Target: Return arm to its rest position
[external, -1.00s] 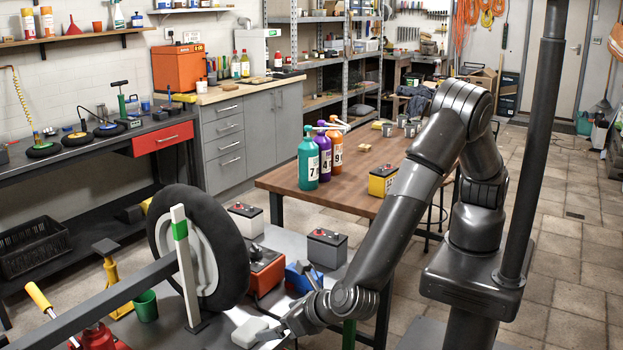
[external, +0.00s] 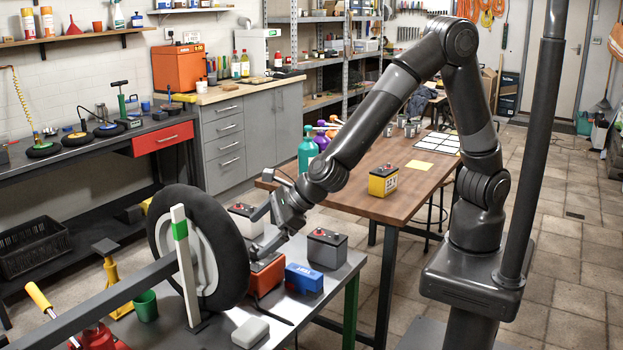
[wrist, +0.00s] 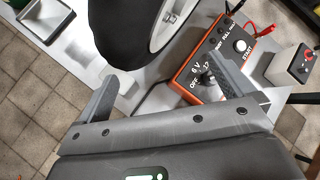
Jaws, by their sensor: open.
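My arm reaches up from its base and folds down to the left. My gripper (external: 264,232) is in the air above the grey bench (external: 345,268), near the orange charger box (external: 266,274). In the wrist view my gripper (wrist: 165,88) has its two fingers wide apart with nothing held between them. The orange charger (wrist: 207,65), marked 6 V and START, shows beyond the right finger. It is partly hidden by that finger. The black tyre (wrist: 130,25) on a pale rim shows beyond the fingers.
A blue box (external: 304,279), a grey-topped battery (external: 327,248) and a pale grey block (external: 250,332) stand on the bench. The wheel (external: 215,250) is upright at left. A yellow battery (external: 383,180) and several bottles stand on the wooden table (external: 410,200) behind.

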